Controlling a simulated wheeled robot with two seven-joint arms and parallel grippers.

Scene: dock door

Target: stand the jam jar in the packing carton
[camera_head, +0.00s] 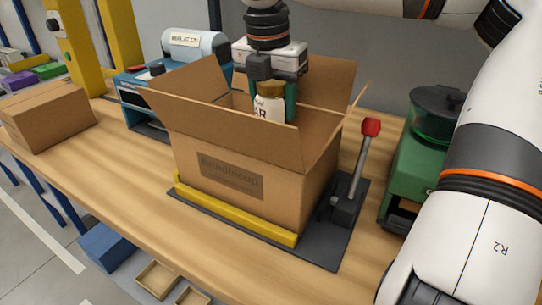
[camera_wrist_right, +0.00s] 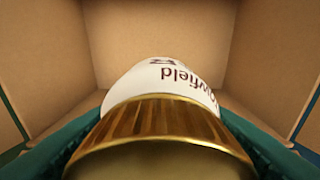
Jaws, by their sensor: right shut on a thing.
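The jam jar (camera_head: 269,105) has a gold lid and a white label. My right gripper (camera_head: 271,98) points down and is shut on the jar, with teal fingers on both sides of it. The jar is upright in the opening of the packing carton (camera_head: 285,188), its lower part hidden by the near flap. In the right wrist view the gold lid (camera_wrist_right: 165,118) is close to the camera, with the carton's inner walls (camera_wrist_right: 165,30) around it. Whether the jar touches the carton floor cannot be told. My left gripper is not in view.
The carton's flaps stand open. It sits on a dark plate with a yellow bar (camera_head: 235,212) in front and a red-knobbed lever (camera_head: 362,150) at its right. A green machine (camera_head: 412,170) stands further right.

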